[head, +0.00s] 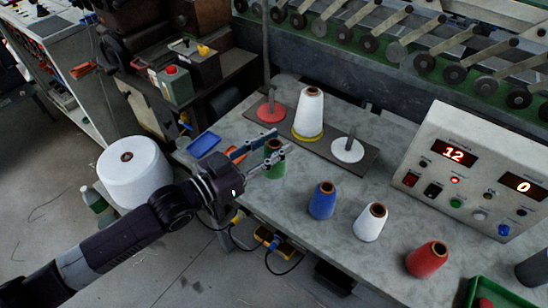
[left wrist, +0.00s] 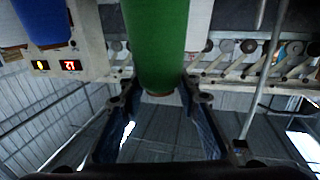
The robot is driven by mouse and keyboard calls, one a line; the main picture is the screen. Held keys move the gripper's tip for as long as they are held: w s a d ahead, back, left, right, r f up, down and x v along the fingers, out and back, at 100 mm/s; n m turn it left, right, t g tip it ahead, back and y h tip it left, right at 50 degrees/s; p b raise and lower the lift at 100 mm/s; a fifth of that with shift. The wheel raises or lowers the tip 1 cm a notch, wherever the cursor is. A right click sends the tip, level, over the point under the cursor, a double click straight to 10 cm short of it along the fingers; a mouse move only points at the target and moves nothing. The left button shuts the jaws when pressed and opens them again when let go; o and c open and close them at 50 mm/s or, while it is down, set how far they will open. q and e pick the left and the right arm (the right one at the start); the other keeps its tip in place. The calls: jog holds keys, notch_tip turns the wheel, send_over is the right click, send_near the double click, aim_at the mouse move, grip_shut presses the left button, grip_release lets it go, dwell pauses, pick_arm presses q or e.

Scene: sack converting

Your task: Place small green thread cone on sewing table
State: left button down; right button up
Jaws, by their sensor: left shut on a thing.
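The small green thread cone (head: 275,166) is upright at the left part of the grey sewing table (head: 290,225). My left gripper (head: 272,148) is shut on it near its top, with one finger on each side. In the left wrist view the green cone (left wrist: 163,40) fills the middle, between the two fingers (left wrist: 160,100). I cannot tell whether its base touches the table. My right gripper is in neither view.
Blue (head: 322,201), white (head: 369,223) and red (head: 427,259) cones stand to the right. Behind is a stand (head: 335,158) with a tall white cone (head: 308,114). A control box (head: 470,170) bounds the right, a blue tray (head: 203,144) the left. Bare tabletop lies in front.

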pick_arm(q)
jog(key=shift+f, duration=2.45)
jog(key=shift+f, duration=0.2)
jog(key=c, duration=1.4)
grip_release()
jog(key=shift+c, duration=0.2)
jog(key=b+v, duration=0.1)
jog(key=v, duration=1.1)
jog(key=shift+r, duration=0.2)
